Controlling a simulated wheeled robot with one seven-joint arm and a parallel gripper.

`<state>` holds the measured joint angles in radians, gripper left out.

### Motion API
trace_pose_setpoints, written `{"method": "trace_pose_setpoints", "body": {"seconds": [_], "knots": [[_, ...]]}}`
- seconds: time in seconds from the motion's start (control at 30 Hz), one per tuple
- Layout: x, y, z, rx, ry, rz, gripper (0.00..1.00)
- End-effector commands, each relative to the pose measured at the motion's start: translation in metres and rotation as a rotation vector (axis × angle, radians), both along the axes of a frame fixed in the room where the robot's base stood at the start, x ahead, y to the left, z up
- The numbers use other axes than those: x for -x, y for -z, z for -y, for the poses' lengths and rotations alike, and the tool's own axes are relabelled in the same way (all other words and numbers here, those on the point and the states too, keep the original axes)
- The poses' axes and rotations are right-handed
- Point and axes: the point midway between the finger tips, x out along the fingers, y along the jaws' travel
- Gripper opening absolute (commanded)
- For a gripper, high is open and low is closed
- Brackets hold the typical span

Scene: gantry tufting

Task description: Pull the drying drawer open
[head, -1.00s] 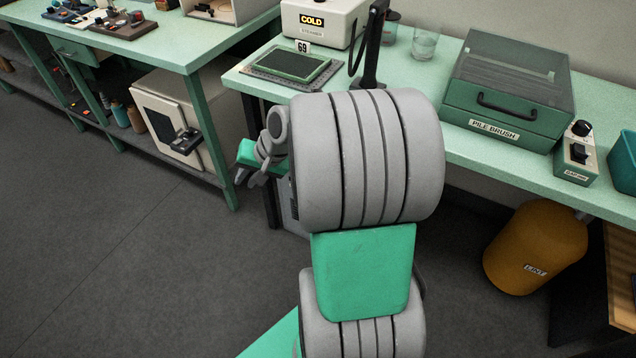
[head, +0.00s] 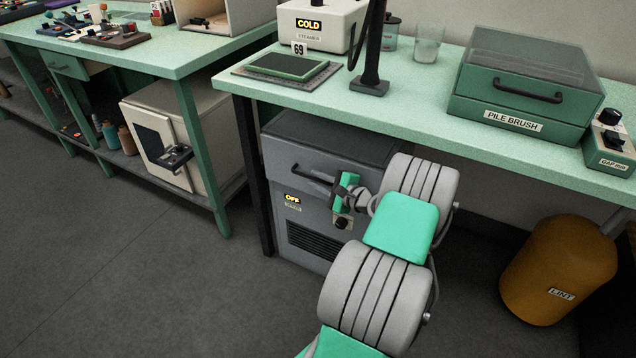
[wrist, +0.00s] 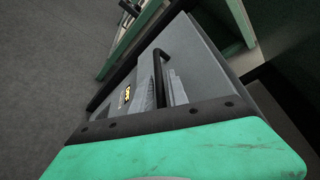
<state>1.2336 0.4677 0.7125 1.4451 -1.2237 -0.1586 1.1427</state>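The drying drawer is most likely the grey unit (head: 328,140) under the bench, with a dark bar handle (head: 308,175) on its front face. Its front looks closed. A small "OFF" display and a slotted vent sit below the handle. My gripper (head: 346,190) is at the handle's right end in the head view; I cannot tell whether it touches. In the wrist view the handle (wrist: 159,72) lies just beyond the green and black gripper part across the bottom, and the fingertips are not clear. Whether they are open is hidden.
The green bench (head: 420,115) overhangs the unit, carrying a steamer (head: 320,25) and a pile brush box (head: 520,95). A bench leg (head: 256,180) stands just left of the unit. A yellow lint bin (head: 558,270) is at right. Floor in front is clear at left.

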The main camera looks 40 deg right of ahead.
Motion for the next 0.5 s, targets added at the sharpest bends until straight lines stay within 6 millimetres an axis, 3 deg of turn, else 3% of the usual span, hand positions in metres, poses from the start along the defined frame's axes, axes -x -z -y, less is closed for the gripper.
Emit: {"method": "trace_pose_setpoints", "body": {"seconds": [0.23, 0.5], "knots": [[-0.0015, -0.0001, 0.0001, 0.001, 0.001, -0.001, 0.19], [-0.0013, -0.0001, 0.0000, 0.002, 0.000, -0.001, 0.00]]}}
